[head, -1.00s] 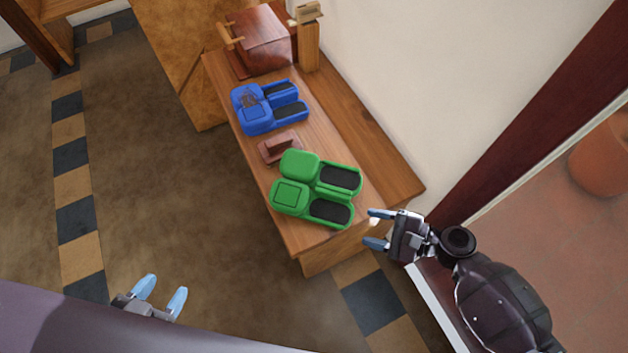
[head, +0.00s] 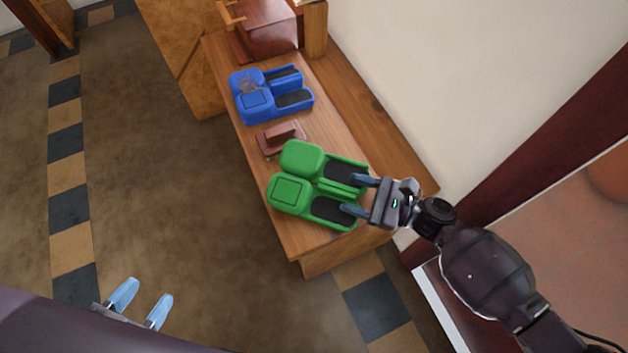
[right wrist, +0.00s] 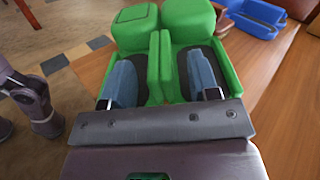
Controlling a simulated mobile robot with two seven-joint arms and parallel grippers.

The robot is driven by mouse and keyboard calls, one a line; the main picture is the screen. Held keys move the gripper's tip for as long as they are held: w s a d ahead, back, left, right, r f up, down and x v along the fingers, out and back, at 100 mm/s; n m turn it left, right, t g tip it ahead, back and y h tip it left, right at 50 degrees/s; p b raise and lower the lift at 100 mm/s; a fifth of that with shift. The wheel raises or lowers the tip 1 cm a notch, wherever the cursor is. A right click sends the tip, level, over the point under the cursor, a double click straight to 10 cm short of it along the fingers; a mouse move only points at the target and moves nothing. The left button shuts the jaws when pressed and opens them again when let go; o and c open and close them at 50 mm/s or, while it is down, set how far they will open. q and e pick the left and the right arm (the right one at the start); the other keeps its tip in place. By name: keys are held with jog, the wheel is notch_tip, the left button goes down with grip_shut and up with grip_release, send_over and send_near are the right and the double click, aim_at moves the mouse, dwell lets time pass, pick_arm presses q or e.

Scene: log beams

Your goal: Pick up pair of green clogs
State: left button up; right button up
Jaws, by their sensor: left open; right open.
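The pair of green clogs (head: 302,160) lies on the near end of the wooden bench, toes to the left and dark insoles to the right. My right gripper (head: 350,195) is open at the heel end, one finger over each clog's opening. In the right wrist view the clogs (right wrist: 190,20) fill the middle, and the open fingers (right wrist: 162,85) sit on either side of the inner walls between the two clogs. I cannot tell whether they touch. My left gripper (head: 140,305) is open and empty at the lower left, away from the bench.
The wooden bench (head: 325,105) also holds blue clogs (head: 255,104), a small reddish-brown object (head: 280,138) beside the green clogs, and a reddish box (head: 268,22) at the far end. A white wall (head: 430,80) runs along the right. Open floor (head: 150,170) lies left.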

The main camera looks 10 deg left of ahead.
aim_at(320, 185)
jog(key=shift+w+a, duration=0.15)
jog(key=shift+a, duration=0.85)
grip_shut()
